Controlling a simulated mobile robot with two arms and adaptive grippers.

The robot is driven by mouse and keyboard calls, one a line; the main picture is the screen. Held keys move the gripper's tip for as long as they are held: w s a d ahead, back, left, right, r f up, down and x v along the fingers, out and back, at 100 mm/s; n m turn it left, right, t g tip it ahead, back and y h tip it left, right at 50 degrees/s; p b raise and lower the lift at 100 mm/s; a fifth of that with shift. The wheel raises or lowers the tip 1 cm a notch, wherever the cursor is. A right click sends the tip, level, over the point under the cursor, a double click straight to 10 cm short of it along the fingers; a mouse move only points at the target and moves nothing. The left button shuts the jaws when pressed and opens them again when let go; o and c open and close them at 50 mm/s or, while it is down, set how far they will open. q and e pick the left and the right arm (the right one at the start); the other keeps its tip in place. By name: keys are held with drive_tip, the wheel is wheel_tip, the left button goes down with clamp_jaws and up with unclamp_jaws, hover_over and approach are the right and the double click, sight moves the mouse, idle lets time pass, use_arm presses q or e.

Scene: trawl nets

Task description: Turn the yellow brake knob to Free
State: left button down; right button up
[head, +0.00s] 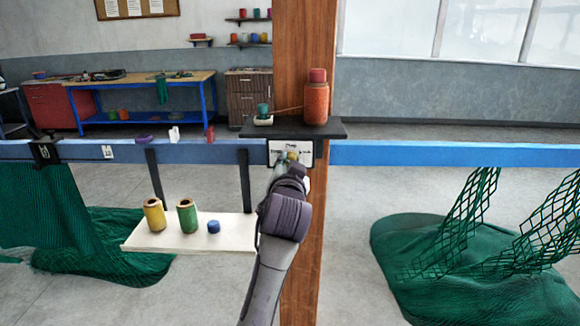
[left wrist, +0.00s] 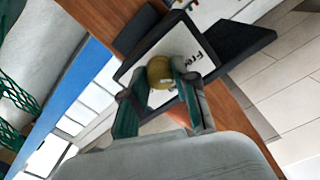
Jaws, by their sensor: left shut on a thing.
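The yellow brake knob (left wrist: 160,72) sits on a white label plate (left wrist: 203,42) fixed to the wooden post. My left gripper (left wrist: 158,88) is shut on the knob, with a finger on each side of it. The word "Free" shows on the plate beside the knob in the left wrist view. In the head view the plate (head: 305,148) is partly covered by my left arm, and only a little of the knob shows near its middle. The knob's pointer direction cannot be made out. My right gripper is not in view.
A dark shelf (head: 270,128) above the plate holds an orange spool (head: 315,102) and a small green one. A blue beam (head: 400,153) runs across. A white shelf (head: 150,238) with spools hangs left of my arm. Green nets (head: 480,270) hang on both sides.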

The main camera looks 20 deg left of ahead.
use_arm(q)
drive_tip(key=shift+f+n, duration=0.15)
drive_tip(key=shift+n, duration=0.45)
drive_tip(key=c, duration=0.9)
unclamp_jaws()
wheel_tip(320, 180, up, 10)
drive_tip(key=shift+r, duration=0.1)
